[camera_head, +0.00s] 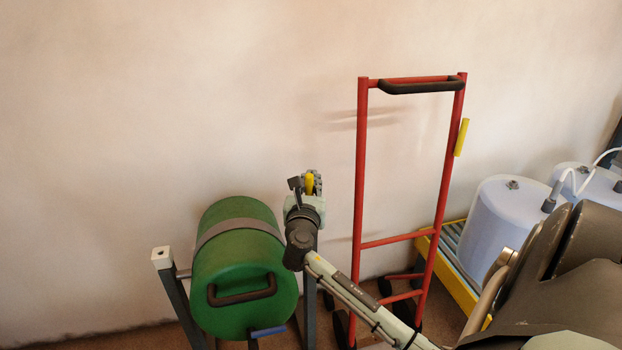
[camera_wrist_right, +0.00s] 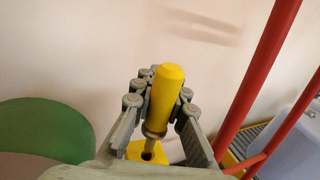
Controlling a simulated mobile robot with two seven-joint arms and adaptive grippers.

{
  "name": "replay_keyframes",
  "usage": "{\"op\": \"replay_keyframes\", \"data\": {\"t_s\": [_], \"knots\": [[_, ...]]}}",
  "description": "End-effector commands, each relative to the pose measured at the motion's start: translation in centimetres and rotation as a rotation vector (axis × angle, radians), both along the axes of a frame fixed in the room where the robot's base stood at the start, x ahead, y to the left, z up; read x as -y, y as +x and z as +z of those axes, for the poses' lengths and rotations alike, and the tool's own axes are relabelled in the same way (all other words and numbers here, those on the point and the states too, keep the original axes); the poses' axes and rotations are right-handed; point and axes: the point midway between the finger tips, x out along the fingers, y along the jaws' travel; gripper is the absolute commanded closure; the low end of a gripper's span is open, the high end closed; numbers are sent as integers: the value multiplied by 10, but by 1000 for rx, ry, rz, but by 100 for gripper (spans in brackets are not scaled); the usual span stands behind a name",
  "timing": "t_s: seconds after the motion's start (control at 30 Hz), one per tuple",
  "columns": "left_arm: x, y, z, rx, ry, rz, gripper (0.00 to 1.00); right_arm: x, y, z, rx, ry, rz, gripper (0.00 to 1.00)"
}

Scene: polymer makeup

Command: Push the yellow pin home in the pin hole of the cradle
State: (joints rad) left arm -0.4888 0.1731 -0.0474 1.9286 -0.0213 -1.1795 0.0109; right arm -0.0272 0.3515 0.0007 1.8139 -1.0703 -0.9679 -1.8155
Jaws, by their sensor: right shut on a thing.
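The yellow pin (camera_wrist_right: 168,92) shows large in the wrist view, with a yellow grip and a short metal shank. My right gripper (camera_wrist_right: 160,100) is shut on its grip. Below the shank is a yellow part (camera_wrist_right: 153,153) with a dark hole; I cannot tell whether the shank tip is in it. In the head view the right gripper (camera_head: 308,184) is small, with the pin (camera_head: 310,183) between its fingers, just right of the green drum (camera_head: 235,270). My left gripper is not in view.
A red hand truck (camera_head: 361,180) with a yellow piece (camera_head: 462,137) on its upright stands right of the gripper. White containers (camera_head: 500,220) stand on a yellow-edged platform (camera_head: 452,270) further right. The wall is behind.

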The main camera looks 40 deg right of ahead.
Motion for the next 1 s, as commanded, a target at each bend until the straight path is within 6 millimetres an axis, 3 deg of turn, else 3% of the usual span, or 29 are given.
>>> {"op": "replay_keyframes", "data": {"t_s": [1.0], "knots": [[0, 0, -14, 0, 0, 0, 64, 0, 0, -26, -1, -1, 0, 100]]}}
